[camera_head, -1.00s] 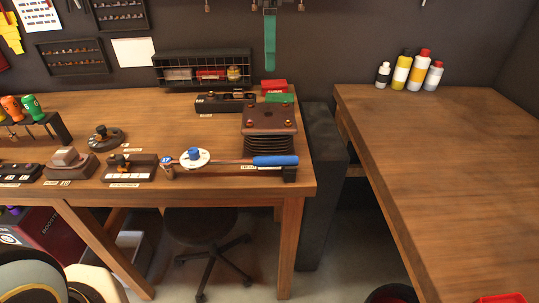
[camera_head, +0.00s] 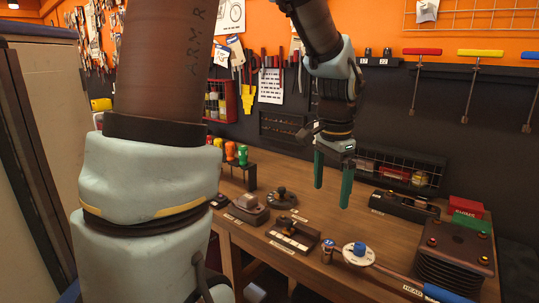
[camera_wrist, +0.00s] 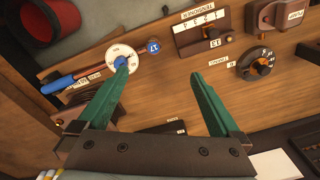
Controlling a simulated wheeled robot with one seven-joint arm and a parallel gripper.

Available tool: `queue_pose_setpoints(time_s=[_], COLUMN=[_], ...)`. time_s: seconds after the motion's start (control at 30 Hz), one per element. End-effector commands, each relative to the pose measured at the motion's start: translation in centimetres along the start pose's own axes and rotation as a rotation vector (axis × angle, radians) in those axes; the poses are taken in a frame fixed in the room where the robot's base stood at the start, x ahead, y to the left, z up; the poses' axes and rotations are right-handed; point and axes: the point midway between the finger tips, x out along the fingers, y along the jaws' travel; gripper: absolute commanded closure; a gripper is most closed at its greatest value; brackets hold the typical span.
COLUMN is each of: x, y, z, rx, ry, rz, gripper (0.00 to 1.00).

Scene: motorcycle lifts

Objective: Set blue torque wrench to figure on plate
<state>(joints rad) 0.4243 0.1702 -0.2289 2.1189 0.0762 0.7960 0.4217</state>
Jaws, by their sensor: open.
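The blue torque wrench lies along the front of the wooden bench in the head view, with its blue handle (camera_head: 440,293) at lower right. Its white dial with a blue knob (camera_head: 358,253) sits near its head (camera_head: 328,250). In the wrist view, the dial (camera_wrist: 112,53) is partly covered by my left fingertip. My gripper (camera_head: 333,185) has two green fingers, open and empty, above the bench and apart from the wrench. The wrist view also shows my gripper (camera_wrist: 160,76) spread wide. A small blue tag (camera_wrist: 153,46) seems to read 17. I cannot tell which plate carries the figure.
A dark block with a numbered strip (camera_head: 292,235), a round dial device (camera_head: 284,198) and a brown block (camera_head: 249,208) stand on the bench (camera_head: 330,283). A ribbed block (camera_head: 455,262) stands beside the handle. A wire-front rack (camera_head: 400,168) is behind.

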Motion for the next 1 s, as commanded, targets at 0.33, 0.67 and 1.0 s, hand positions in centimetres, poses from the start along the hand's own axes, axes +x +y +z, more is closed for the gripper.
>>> queue_pose_setpoints(time_s=[0.33,0.67,1.0], x=[7.4,8.2,8.2], y=[-5.6,-5.4,-5.4], z=[18.1,20.9,20.9], rx=[-0.876,-1.027,-1.022], ry=[0.050,0.064,0.063], rz=[-0.046,-0.054,-0.054], gripper=[0.00,0.00,0.00])
